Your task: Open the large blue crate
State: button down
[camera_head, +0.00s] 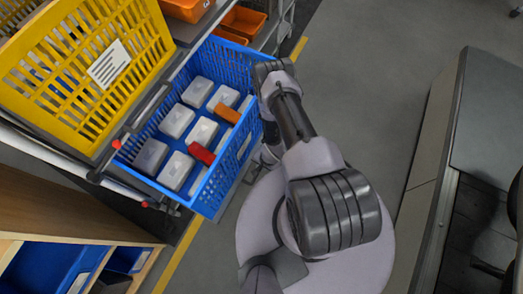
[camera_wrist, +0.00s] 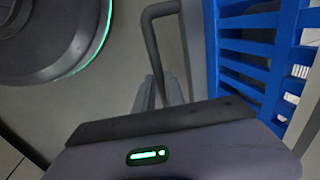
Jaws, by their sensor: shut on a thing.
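The large blue crate (camera_head: 240,137) is pulled out from the shelf below the yellow crate, with its open top showing. White boxes, an orange block and a red block lie inside. My gripper (camera_head: 266,72) is at the crate's right outer side in the head view. In the wrist view my gripper's fingers (camera_wrist: 158,92) are shut on a grey bar handle (camera_wrist: 152,38) beside the blue slatted wall (camera_wrist: 247,70). My arm hides part of the crate's right side in the head view.
A yellow crate (camera_head: 62,62) with a white label sits above and left of the blue crate. Orange bins (camera_head: 243,22) stand on the shelf behind. A conveyor (camera_head: 440,150) stands at the right, with open grey floor (camera_head: 365,60) between.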

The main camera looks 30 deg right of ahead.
jog(key=c, duration=1.4)
grip_release()
jog(key=shift+r, duration=0.15)
notch_tip(320, 180, up, 17)
jog(key=s+d+p, duration=0.2)
jog(key=p, duration=0.5)
jog(key=shift+s+p, duration=0.3)
jog(key=shift+s, duration=0.05)
